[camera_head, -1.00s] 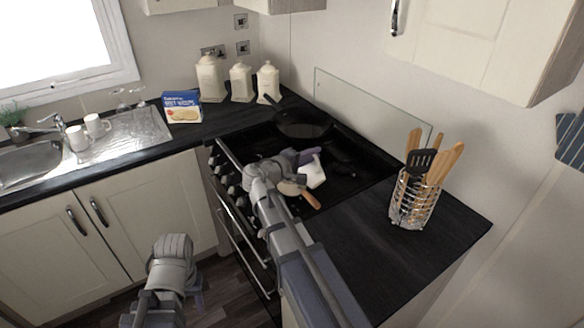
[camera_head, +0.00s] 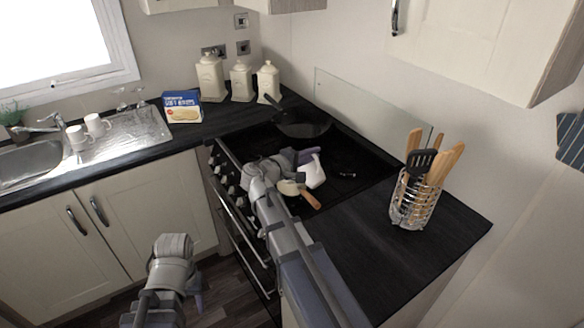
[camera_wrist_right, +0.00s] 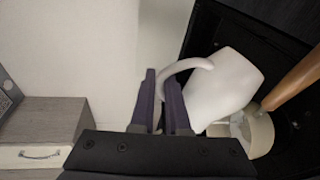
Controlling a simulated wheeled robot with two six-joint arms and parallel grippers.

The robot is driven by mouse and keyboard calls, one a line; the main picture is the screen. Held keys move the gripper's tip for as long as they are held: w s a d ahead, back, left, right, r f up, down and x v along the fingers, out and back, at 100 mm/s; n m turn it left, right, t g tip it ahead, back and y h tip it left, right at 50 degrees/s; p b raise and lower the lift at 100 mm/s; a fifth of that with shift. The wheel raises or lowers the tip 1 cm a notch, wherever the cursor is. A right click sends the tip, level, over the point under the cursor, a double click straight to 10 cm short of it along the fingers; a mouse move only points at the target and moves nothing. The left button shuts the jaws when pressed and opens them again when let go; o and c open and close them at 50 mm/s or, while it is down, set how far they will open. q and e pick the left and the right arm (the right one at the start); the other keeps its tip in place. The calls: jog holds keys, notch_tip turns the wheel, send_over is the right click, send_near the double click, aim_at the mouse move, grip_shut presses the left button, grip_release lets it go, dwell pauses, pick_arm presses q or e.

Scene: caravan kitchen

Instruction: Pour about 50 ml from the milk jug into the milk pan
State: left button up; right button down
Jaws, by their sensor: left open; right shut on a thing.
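The white milk jug (camera_head: 313,173) is over the hob, its handle between the fingers of my right gripper (camera_head: 304,155). The right wrist view also shows the jug (camera_wrist_right: 222,92), tilted, with its handle in the shut fingers (camera_wrist_right: 160,85). The cream milk pan (camera_head: 288,187), with a wooden handle (camera_head: 310,200), is close beside and partly below the jug; my wrist hides part of it. In the right wrist view the jug partly covers the pan (camera_wrist_right: 261,134). I cannot make out milk flowing. My left gripper (camera_head: 197,290) is open and empty, low before the cupboards.
A dark frying pan (camera_head: 302,125) sits at the back of the black hob (camera_head: 350,170). A wire utensil holder (camera_head: 412,200) stands on the right worktop. Cream canisters (camera_head: 240,82) and a blue box (camera_head: 182,106) stand at the back left. The worktop right of the hob is mostly clear.

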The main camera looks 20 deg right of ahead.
jog(key=shift+w+a+r+n+p, duration=0.15)
jog(key=shift+w+r+n+p, duration=0.25)
jog(key=shift+w+n, duration=0.1)
dwell(0.9)
jog(key=shift+s+f, duration=0.1)
